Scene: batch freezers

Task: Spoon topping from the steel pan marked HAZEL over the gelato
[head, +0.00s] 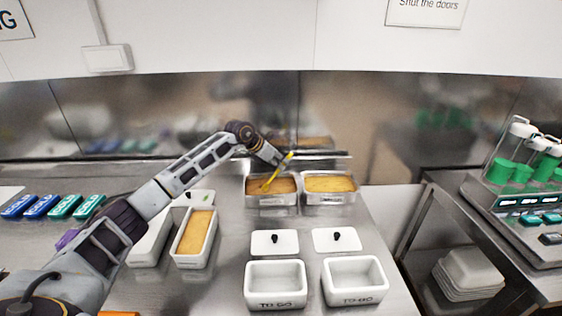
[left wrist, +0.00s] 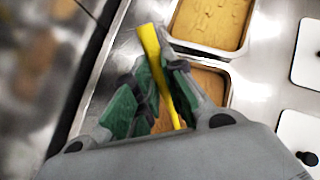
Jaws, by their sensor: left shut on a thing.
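My left gripper (head: 281,164) is shut on a yellow spoon (head: 287,162) over the left of two steel pans. It also shows in the left wrist view (left wrist: 160,80), its green-padded fingers around the yellow handle (left wrist: 149,40). The spoon slants down to the topping in the left steel pan (head: 272,201); I cannot tell whether its end is in the topping. The right steel pan (head: 329,198) also holds golden-brown topping. The pan labels are too small to read. A long white tub (head: 194,263) with tan-orange contents, perhaps the gelato, stands front left of the pans. My right gripper is not in view.
Two empty white TO GO tubs (head: 275,293) (head: 354,288) stand in front, with two white lids (head: 274,242) (head: 336,239) behind them. Blue and green labelled blocks (head: 50,207) lie at left. A rack with green-filled jars (head: 512,170) is at right.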

